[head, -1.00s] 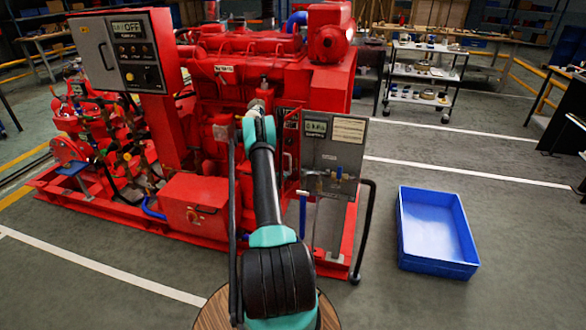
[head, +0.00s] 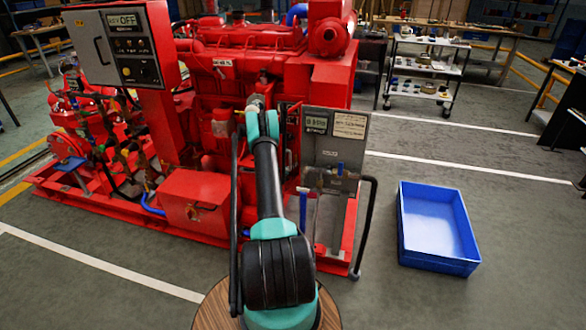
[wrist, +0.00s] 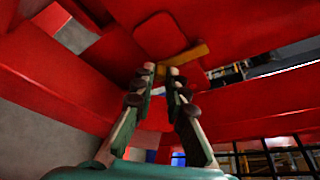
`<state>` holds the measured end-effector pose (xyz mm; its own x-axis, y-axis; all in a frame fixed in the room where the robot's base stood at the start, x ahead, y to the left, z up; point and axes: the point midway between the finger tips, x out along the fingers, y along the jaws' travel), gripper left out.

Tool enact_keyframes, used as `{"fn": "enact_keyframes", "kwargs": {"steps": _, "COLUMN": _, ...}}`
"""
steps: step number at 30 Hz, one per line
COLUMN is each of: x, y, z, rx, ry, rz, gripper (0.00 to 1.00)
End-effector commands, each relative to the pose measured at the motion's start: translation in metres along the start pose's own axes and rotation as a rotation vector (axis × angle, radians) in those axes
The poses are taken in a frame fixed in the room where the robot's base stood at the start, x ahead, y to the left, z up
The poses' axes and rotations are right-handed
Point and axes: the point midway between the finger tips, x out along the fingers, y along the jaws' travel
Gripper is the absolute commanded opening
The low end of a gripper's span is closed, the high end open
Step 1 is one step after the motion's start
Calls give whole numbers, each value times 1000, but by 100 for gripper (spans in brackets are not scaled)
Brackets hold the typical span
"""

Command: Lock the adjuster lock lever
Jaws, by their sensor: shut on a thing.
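In the wrist view, my gripper (wrist: 161,71) reaches up under red metalwork, its two fingertips close together. A yellow-orange bar (wrist: 190,58), which looks like the adjuster lock lever, runs from between the fingertips toward the upper right. The fingers are shut on its near end. Part of the bar is hidden by the fingertips, and whether it is locked cannot be told.
A grey gauge panel (head: 335,150) stands just right of my arm, with a black bent pipe (head: 369,225) beside it. A grey control box (head: 125,48) is at the upper left. A blue bin (head: 438,230) lies on the floor at right, with clear floor around it.

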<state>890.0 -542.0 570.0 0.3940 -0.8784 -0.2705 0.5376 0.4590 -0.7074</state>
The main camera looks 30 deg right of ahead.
Motion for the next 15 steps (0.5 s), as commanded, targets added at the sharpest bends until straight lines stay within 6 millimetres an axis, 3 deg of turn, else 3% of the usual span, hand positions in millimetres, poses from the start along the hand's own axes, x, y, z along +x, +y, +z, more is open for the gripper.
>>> {"fn": "enact_keyframes", "kwargs": {"steps": 8, "x": -2, "y": 3, "z": 4, "rx": 118, "ry": 0, "rz": 50, "gripper": 0}}
{"fn": "enact_keyframes", "kwargs": {"steps": 15, "x": -2, "y": 4, "z": 4, "rx": 123, "ry": 1, "rz": 51, "gripper": 0}}
